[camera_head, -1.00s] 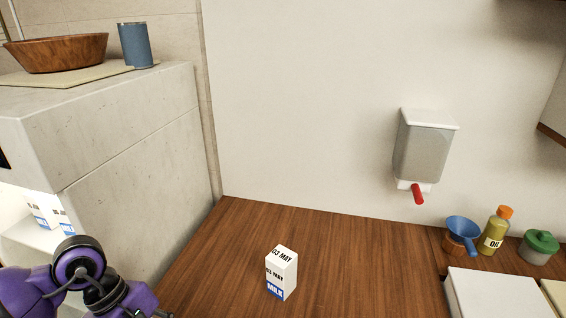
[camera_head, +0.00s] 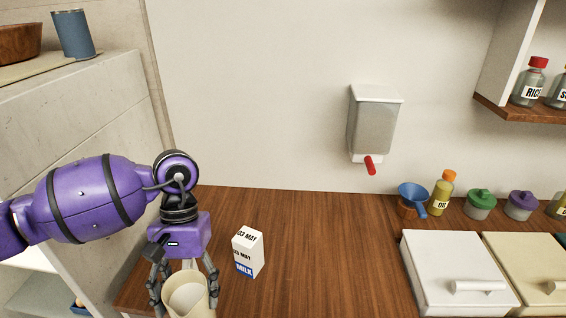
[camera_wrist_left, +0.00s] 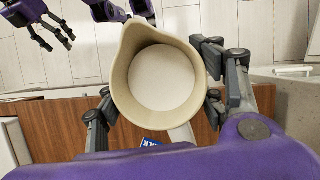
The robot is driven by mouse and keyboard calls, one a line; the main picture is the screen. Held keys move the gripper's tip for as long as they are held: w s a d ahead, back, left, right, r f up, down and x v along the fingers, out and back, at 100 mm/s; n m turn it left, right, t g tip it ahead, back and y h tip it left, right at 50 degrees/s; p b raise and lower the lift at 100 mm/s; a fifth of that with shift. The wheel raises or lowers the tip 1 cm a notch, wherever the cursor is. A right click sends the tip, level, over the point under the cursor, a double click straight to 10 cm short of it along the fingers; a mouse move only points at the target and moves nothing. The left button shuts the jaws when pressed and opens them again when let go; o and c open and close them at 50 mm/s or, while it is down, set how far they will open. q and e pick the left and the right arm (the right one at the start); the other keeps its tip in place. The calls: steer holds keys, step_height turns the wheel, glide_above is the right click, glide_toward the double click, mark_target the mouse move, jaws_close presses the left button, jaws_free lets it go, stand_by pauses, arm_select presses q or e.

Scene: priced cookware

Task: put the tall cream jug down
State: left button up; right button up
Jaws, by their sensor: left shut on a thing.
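The tall cream jug (camera_head: 187,300) is between the fingers of my left gripper (camera_head: 186,282), which is shut on it. The jug is at the bottom edge of the head view, its lower part cut off. The left wrist view looks down into its round mouth with a spout (camera_wrist_left: 165,80); the inside is pale. I cannot tell whether its base touches the wooden counter (camera_head: 320,240). My right gripper (camera_wrist_left: 57,40) shows at the upper left of the left wrist view, empty with fingers apart.
A milk carton (camera_head: 247,252) stands on the counter just right of the jug. White lidded boxes (camera_head: 450,260), a blue funnel (camera_head: 412,194) and an oil bottle (camera_head: 442,194) are at the right. A dispenser (camera_head: 374,125) hangs on the wall. The middle counter is clear.

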mark_target(194, 277)
arm_select(q)
steer(key=w+r, duration=0.1)
steer(key=w+d+r, duration=0.1)
steer(key=r, duration=0.1)
steer(key=shift+w, duration=0.1)
arm_select(e)
steer(key=shift+w+r, duration=0.1)
arm_select(q)
steer(key=shift+r, duration=0.1)
arm_select(e)
steer(key=shift+w+a+r, duration=0.15)
steer(key=shift+w+a, duration=0.15)
steer(key=shift+w, duration=0.15)
